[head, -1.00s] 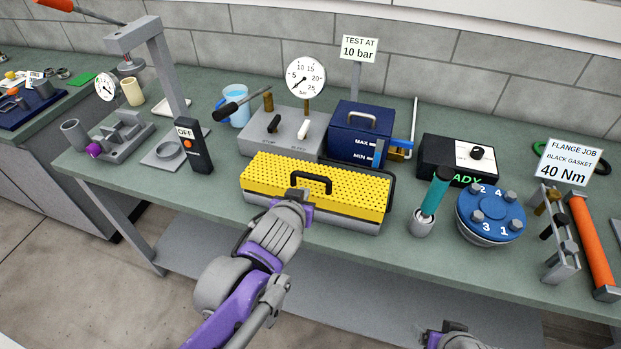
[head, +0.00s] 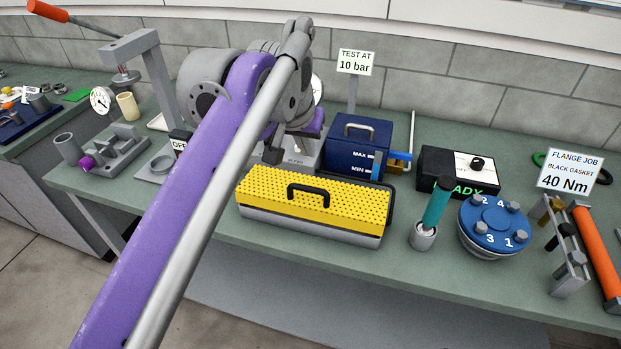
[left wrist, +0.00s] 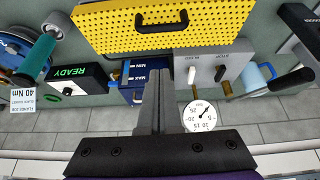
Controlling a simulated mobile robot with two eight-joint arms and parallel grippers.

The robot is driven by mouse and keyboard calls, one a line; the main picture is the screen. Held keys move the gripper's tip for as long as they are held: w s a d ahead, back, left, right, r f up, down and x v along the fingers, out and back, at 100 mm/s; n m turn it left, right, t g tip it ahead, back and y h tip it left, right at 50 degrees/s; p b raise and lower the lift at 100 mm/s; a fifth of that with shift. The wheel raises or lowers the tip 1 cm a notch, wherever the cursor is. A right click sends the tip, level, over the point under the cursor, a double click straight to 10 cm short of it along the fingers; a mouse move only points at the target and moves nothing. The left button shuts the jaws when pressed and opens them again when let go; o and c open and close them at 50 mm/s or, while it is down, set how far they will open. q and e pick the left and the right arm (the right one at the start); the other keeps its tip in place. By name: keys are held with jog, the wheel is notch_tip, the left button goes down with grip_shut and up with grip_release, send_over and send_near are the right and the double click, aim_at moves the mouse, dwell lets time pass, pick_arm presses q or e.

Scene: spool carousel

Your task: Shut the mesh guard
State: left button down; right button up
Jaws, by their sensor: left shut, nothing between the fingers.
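The mesh guard (head: 335,198) is a yellow perforated cover with a black handle (head: 308,193). It lies down over a long grey base (head: 310,228) at the front of the bench and looks shut. My left gripper (head: 272,154) is raised behind and above the guard, near the grey pump unit, apart from the guard. Its own arm hides part of it. In the left wrist view my left fingers (left wrist: 160,80) are together and empty, with the yellow guard (left wrist: 205,28) and its handle beyond them. My right gripper is not in view.
The grey pump unit (left wrist: 216,70) and gauge (left wrist: 200,115) stand behind the guard, beside a blue tank (head: 357,138). A teal-handled tool (head: 437,205) and blue flange (head: 490,224) stand to the right. The bench front strip is clear.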

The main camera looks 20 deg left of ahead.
pick_arm(q)
send_over(310, 192)
jog(key=w, duration=0.2)
jog(key=f, duration=0.6)
jog(key=shift+s+f, duration=0.25)
jog(key=shift+f, duration=0.1)
jog(key=shift+s+f+b, duration=0.2)
jog(key=shift+f, duration=0.35)
jog(key=shift+s+f+b, duration=0.15)
jog(key=shift+s+f, duration=0.05)
jog(key=shift+f, duration=0.35)
jog(key=shift+s+f, duration=0.2)
jog(key=shift+f, duration=0.3)
jog(key=shift+s+f, duration=0.8)
jog(key=shift+s, duration=0.15)
